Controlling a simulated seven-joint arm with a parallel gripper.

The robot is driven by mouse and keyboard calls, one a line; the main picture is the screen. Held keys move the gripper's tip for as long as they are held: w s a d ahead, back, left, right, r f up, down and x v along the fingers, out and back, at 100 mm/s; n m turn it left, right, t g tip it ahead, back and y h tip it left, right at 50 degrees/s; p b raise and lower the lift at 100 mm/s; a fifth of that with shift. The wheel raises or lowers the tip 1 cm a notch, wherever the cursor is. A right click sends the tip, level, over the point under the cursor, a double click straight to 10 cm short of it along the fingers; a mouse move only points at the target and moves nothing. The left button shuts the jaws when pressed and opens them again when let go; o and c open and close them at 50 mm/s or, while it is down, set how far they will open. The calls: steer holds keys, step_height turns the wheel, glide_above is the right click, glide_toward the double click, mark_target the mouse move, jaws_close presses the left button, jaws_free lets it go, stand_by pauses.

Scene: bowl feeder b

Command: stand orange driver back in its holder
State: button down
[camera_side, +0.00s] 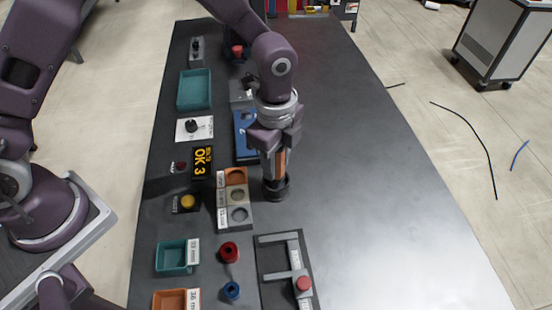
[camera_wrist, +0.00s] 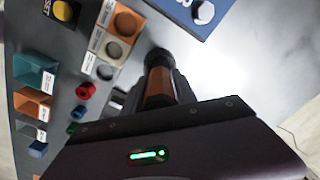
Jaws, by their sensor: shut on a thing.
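The orange driver (camera_side: 280,163) hangs upright under my gripper (camera_side: 275,146), which is shut on its upper part. It also shows in the wrist view (camera_wrist: 158,88), with a dark end pointing away from the camera. A black round cup-like piece (camera_side: 275,190) is at the driver's lower end, just right of the three-recess block. This piece looks like the holder, with the driver's lower end at or in it. I cannot tell whether the driver is fully seated or where the two black parts meet.
A block with three round recesses (camera_side: 226,222) stands close on the left, with a blue panel (camera_side: 243,148) behind. A red ring (camera_side: 229,252), a blue ring (camera_side: 232,291) and a grey fixture (camera_side: 267,293) lie in front. The table's right side (camera_side: 370,190) is clear.

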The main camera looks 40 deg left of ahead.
steer(key=c, duration=1)
jaws_free()
step_height(320, 180, up, 12)
steer(key=shift+a+r, duration=0.1)
steer(key=shift+r, duration=0.15)
steer(key=s+a+r+n+t, duration=0.2)
steer(key=s+a+r+n, duration=0.35)
steer(key=a+r, duration=0.2)
steer(key=s+a+r+n+t, duration=0.1)
steer(key=s+a+n, duration=0.3)
steer(key=s+n, duration=0.2)
steer(key=s+a+r+n+t, duration=0.2)
steer(key=s+a+n, duration=0.2)
steer(key=s, duration=0.5)
steer(key=shift+n+t, duration=0.3)
steer(key=shift+n, duration=0.95)
steer(key=shift+w+a, duration=0.1)
